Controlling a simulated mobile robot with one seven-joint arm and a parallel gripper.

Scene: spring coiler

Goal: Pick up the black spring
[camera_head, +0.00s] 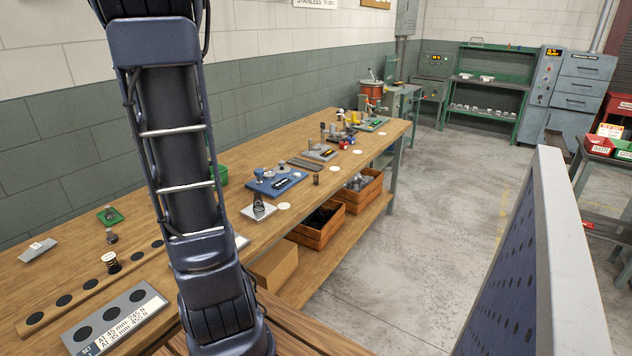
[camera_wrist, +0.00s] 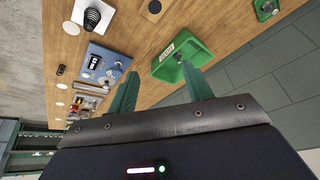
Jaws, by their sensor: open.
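Several dark springs are in view, and I cannot tell which one the task names. A cone-shaped dark spring (camera_head: 258,204) stands upright on a white plate; it also shows in the wrist view (camera_wrist: 92,17). A small dark coil (camera_head: 316,180) stands alone on the bench further back; it shows small in the wrist view (camera_wrist: 60,70). Another dark coil (camera_head: 112,262) stands on a wooden strip at left. My gripper (camera_wrist: 160,70) is open and empty in the wrist view, its green fingers spread above the bench, apart from all springs. In the head view it is not visible.
A green labelled bin (camera_wrist: 185,58) lies close beyond the fingers. A blue fixture (camera_head: 275,182) stands behind the cone-shaped spring. A grey labelled plate (camera_head: 115,318) lies at the near left. Wooden crates (camera_head: 358,192) sit under the bench. A grey-edged panel (camera_head: 570,250) rises at right.

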